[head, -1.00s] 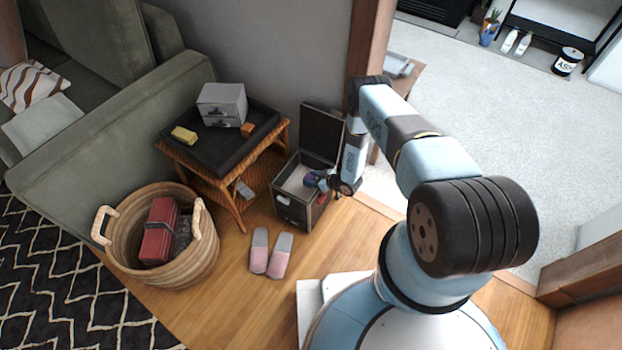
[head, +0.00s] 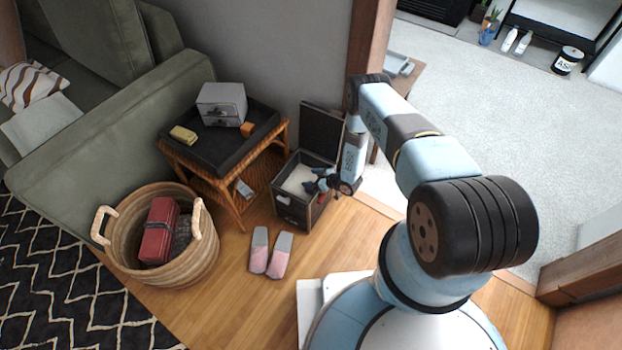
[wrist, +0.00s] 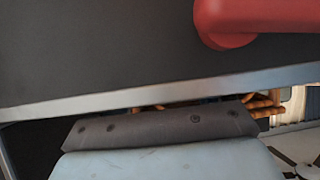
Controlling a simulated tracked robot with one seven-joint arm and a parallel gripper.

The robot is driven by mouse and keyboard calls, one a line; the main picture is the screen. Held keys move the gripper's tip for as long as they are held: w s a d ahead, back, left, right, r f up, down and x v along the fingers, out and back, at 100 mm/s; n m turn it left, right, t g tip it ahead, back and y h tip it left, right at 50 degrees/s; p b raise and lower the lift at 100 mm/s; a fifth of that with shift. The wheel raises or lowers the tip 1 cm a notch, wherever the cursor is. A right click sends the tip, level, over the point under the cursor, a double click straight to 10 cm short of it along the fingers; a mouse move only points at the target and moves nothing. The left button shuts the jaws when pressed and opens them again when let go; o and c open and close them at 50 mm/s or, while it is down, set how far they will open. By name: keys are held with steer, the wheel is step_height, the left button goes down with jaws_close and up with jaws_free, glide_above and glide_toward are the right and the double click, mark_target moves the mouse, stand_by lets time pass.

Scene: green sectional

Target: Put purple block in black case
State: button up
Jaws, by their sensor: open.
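The black case (head: 291,212) stands on the wooden floor in the head view, with its lid (head: 322,130) raised at the back and a pale inside (head: 298,180). My gripper (head: 313,181) is open over the right part of the case's opening, with its fingers spread. I see nothing held between the fingers. I cannot make out the purple block in either current view; the gripper, the arm or the case's walls may hide it. The wrist view shows mostly a dark panel with a pale metal edge, and no fingertips.
A wicker side table (head: 205,165) left of the case carries a grey drawer box (head: 222,103), a yellow block (head: 184,135) and an orange block (head: 247,129). Slippers (head: 269,252) and a basket (head: 205,262) with a red box (head: 159,232) stand in front. A door frame (head: 362,45) rises behind the case.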

steer(key=v, duration=1.2)
steer(key=shift+r, duration=0.2)
steer(key=shift+o, duration=0.2)
stand_by(0.6)
